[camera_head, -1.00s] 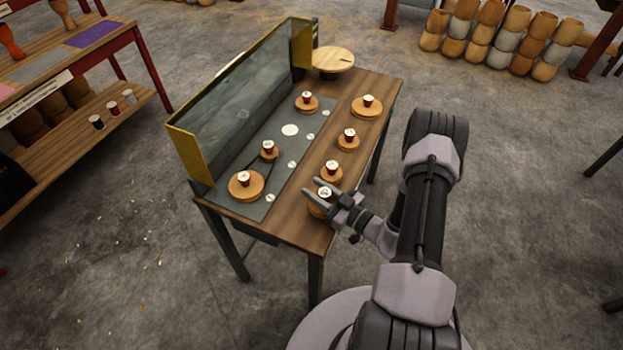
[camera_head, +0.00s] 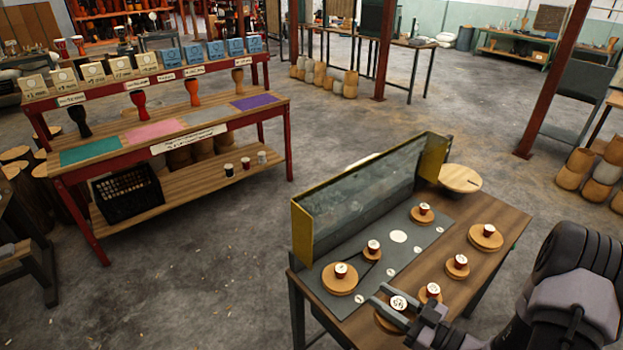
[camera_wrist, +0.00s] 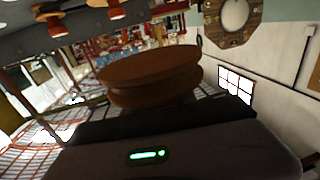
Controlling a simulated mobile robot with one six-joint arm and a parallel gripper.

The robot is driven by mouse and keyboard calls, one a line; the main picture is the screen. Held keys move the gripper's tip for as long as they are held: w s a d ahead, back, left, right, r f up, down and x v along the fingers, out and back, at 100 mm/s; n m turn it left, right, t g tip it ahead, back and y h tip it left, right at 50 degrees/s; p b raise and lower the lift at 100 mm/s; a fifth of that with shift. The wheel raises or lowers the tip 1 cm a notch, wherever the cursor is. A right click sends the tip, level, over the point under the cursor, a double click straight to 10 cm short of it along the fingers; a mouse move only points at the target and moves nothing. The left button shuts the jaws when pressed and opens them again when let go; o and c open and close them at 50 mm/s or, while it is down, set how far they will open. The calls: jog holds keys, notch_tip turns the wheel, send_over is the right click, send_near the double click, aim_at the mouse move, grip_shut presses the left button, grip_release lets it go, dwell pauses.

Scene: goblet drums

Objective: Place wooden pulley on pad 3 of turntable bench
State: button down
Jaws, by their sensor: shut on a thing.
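My gripper (camera_head: 400,309) is shut on a wooden pulley (camera_head: 387,321) at the near edge of the turntable bench (camera_head: 470,287). Its pale numbered top shows between the fingers; I cannot tell whether it is off the wood. In the wrist view this pulley (camera_wrist: 150,72) is a grooved brown disc in front of the dark gripper. The bench's grey panel (camera_head: 367,273) has several white round marks, including a larger white disc (camera_head: 399,236). Pad numbers are unreadable.
Three more pulleys line the bench's wooden strip: near (camera_head: 430,297), middle (camera_head: 456,270) and far (camera_head: 486,241). A glass guard with yellow ends (camera_head: 365,200) walls the far side. A round wooden plate (camera_head: 460,179) is at the back. A red shelf (camera_head: 170,135) stands left across open floor.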

jog(key=a+r+m+t+h, duration=0.1)
jog(key=w+a+r+m+t+h, duration=0.1)
jog(key=h, duration=0.1)
jog(key=w+a+r+m+t+h, duration=0.1)
jog(key=a, duration=0.1)
jog(key=shift+r+m+t+h, duration=0.3)
jog(key=shift+r+m+h, duration=0.05)
jog(key=shift+m+h, duration=0.05)
dwell(0.4)
